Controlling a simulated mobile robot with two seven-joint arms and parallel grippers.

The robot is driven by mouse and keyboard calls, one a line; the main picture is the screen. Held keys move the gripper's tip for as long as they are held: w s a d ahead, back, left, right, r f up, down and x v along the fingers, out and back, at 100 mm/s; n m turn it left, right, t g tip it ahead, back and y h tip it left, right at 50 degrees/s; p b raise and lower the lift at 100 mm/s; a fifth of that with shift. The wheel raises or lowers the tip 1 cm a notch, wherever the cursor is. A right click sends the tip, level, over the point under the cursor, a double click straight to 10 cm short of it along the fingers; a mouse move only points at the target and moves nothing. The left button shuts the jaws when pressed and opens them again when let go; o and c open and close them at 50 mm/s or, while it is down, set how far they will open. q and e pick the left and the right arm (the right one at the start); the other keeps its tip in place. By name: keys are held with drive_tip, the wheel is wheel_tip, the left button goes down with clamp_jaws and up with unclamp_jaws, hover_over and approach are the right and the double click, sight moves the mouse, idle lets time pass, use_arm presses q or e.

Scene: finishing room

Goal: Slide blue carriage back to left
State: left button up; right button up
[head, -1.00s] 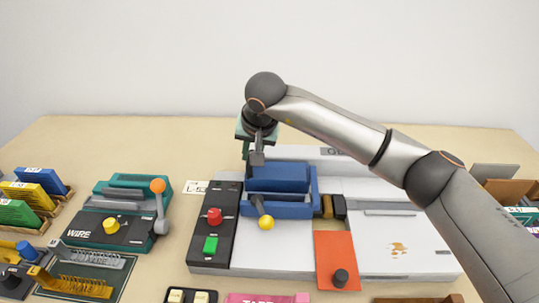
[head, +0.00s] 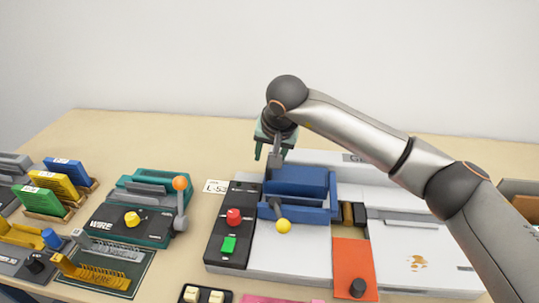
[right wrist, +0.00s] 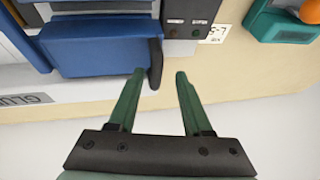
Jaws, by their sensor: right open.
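The blue carriage (head: 298,181) sits at the left end of the white machine bed, close to the black control panel (head: 229,250). A dark lever with a yellow knob (head: 283,226) is on its front. My right gripper (head: 271,152) is above the carriage's back left corner, fingers pointing down. In the right wrist view the green fingers (right wrist: 160,74) are apart and empty of any grip. The end of a dark bar (right wrist: 155,65) on the side of the blue carriage (right wrist: 100,42) shows between the fingertips; contact cannot be told. My left gripper is not in view.
The panel has a red button (head: 234,216) and a green button (head: 229,243). An orange plate (head: 352,262) with a black knob lies right of the carriage. The teal wire machine (head: 130,220), with an orange-knobbed lever, stands at left.

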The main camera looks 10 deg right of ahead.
drive_tip(key=shift+r, duration=0.1)
drive_tip(key=v, duration=1.2)
drive_tip(key=shift+r+b, duration=0.2)
drive_tip(key=shift+b, duration=0.2)
